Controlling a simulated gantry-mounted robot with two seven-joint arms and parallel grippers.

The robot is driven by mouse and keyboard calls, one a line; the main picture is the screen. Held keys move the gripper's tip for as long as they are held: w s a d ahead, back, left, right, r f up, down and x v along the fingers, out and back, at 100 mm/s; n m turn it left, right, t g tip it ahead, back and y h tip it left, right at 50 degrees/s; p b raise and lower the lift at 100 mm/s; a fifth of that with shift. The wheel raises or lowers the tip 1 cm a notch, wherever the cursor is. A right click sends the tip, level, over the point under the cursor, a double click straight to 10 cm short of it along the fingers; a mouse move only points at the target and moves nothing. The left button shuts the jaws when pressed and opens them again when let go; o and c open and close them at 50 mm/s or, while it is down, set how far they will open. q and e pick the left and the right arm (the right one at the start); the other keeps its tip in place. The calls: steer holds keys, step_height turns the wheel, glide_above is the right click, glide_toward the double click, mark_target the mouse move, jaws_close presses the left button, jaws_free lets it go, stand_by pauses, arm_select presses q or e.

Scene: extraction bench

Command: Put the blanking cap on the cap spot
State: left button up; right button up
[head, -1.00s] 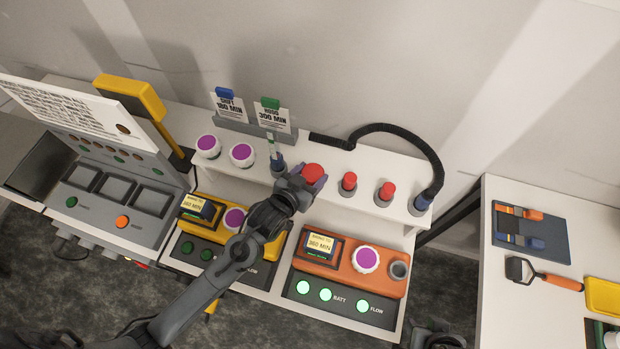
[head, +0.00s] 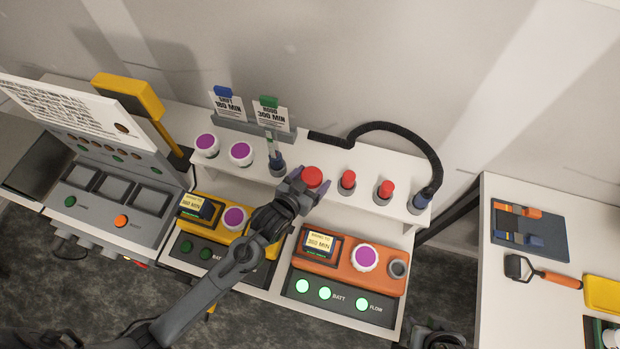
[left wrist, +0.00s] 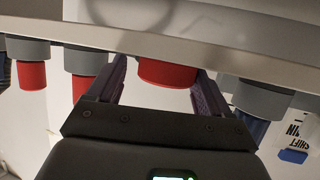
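A round red cap (head: 312,177), which I take for the blanking cap, sits between the fingers of my left gripper (head: 309,181) at the front of the white shelf. In the left wrist view the cap (left wrist: 167,73) lies between the two dark fingers, which appear shut on it. Whether it touches anything below is hidden. No marked cap spot can be made out for certain. A dark part at the bottom edge of the head view may belong to my right arm; its fingers do not show clearly.
Two smaller red caps (head: 348,180) (head: 385,189) stand in grey holders right of my gripper. A black hose (head: 410,139) ends at the shelf's right. A blue-based tube (head: 277,165) stands close left. An orange unit (head: 352,270) with an open grey cup (head: 398,268) is below.

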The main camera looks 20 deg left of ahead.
arm_select(q)
steer(key=shift+a+f, duration=0.45)
steer(key=shift+r, duration=0.4)
steer(key=v, duration=1.2)
steer(key=s+f+g, duration=0.1)
steer(key=s+a+f+g, duration=0.1)
steer(key=s+g, duration=0.1)
steer(key=s+a+f+g+y, duration=0.1)
steer(key=s+g, duration=0.1)
steer(key=shift+s+f, duration=0.1)
steer(key=shift+s, duration=0.15)
steer(key=s+a+f+g+y, duration=0.1)
steer(key=s+g, duration=0.3)
steer(key=s, duration=0.4)
steer(key=shift+a+f+g, duration=0.25)
steer(key=shift+a+g, duration=0.15)
steer(key=shift+a, duration=0.35)
steer(key=shift+r, duration=0.1)
